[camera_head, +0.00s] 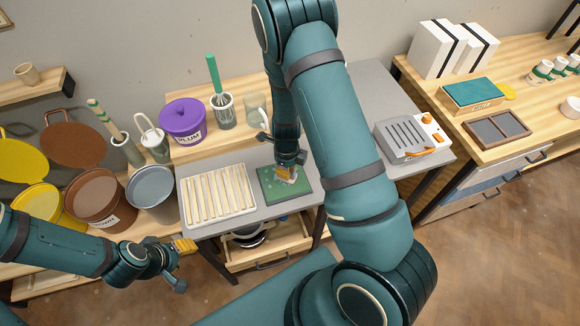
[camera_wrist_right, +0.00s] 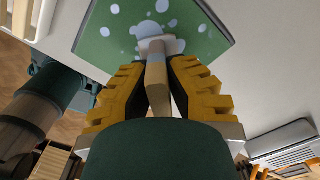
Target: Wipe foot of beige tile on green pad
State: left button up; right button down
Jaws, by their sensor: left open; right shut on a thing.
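The green pad (camera_head: 297,194) lies flat on the grey worktop, with pale round spots on it. It also shows in the right wrist view (camera_wrist_right: 108,38). My right gripper (camera_head: 286,168) is above the pad, shut on the beige tile (camera_wrist_right: 157,88), which sits between its yellow fingers. The tile's far end is over the pad and appears to touch it, beside a pale patch; the exact contact is hard to tell. In the head view the tile is small and partly hidden by the gripper. My left gripper (camera_head: 186,246) is open and empty, low in front of the worktop.
A white ribbed rack (camera_head: 218,193) stands left of the pad. Buckets crowd the left. A grey appliance (camera_head: 411,138) stands right. An open drawer (camera_head: 268,254) is below.

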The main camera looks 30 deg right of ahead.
jog(key=shift+w+a+f, duration=0.1)
jog(key=shift+a, duration=0.65)
jog(key=shift+a, duration=0.1)
jog(key=shift+w+a+p, duration=0.2)
jog(key=shift+a+p, duration=0.05)
jog(key=shift+a, duration=0.3)
jog(key=shift+w+a+p, duration=0.15)
jog(key=shift+a+p, duration=0.1)
jog(key=shift+a, duration=0.3)
notch_tip(320, 180, up, 3)
jog(key=shift+p, duration=1.25)
jog(key=shift+r+p, duration=0.8)
jog(key=shift+r, duration=1.8)
